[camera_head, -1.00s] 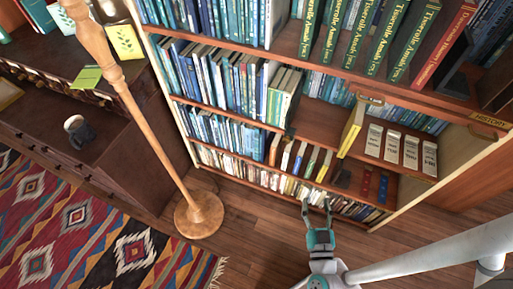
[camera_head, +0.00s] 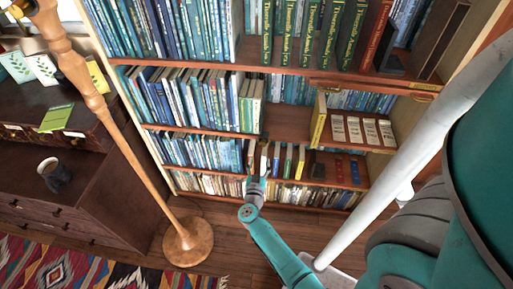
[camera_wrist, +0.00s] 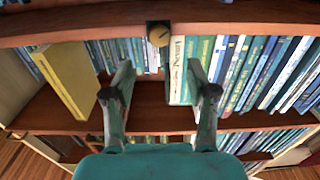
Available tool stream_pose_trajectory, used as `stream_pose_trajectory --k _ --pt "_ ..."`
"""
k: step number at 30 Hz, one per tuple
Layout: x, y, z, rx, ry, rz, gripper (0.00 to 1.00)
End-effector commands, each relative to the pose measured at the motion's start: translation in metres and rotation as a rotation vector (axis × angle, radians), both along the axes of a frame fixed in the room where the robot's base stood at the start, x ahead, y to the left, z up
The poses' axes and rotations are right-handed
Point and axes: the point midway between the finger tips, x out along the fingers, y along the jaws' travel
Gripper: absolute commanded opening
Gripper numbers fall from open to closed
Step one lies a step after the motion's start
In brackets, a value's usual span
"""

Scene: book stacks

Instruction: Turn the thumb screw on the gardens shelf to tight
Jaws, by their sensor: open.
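A round brass-coloured thumb screw (camera_wrist: 159,36) sits on a dark plate at a wooden shelf edge (camera_wrist: 70,30), in the upper middle of the wrist view. I cannot read a gardens label or tell how tight the screw is. My gripper (camera_wrist: 161,88) is open and empty, its two fingers apart below the screw in the picture, not touching it. In the head view my gripper (camera_head: 257,152) is in front of the lower shelves, beside the gap right of the blue books. The screw cannot be made out there.
A yellow book (camera_wrist: 68,78) leans left of my fingers, and upright books (camera_wrist: 255,70) stand close on the right. In the head view a wooden lamp pole (camera_head: 125,135) stands left of the bookcase, beside a dark cabinet (camera_head: 95,195) with a mug (camera_head: 54,175). A patterned rug (camera_head: 60,268) lies in front.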

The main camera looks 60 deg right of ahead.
Motion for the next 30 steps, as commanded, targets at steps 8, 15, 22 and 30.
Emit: stream_pose_trajectory --k 8,15,22,30 --pt "0.018 -0.045 0.001 -0.001 -0.002 -0.003 0.57" --pt "0.032 -0.077 0.001 -0.001 0.000 0.000 0.57" --pt "0.037 -0.089 0.000 -0.001 -0.001 0.001 0.57" --pt "0.037 -0.090 0.000 -0.001 -0.001 0.002 0.57"
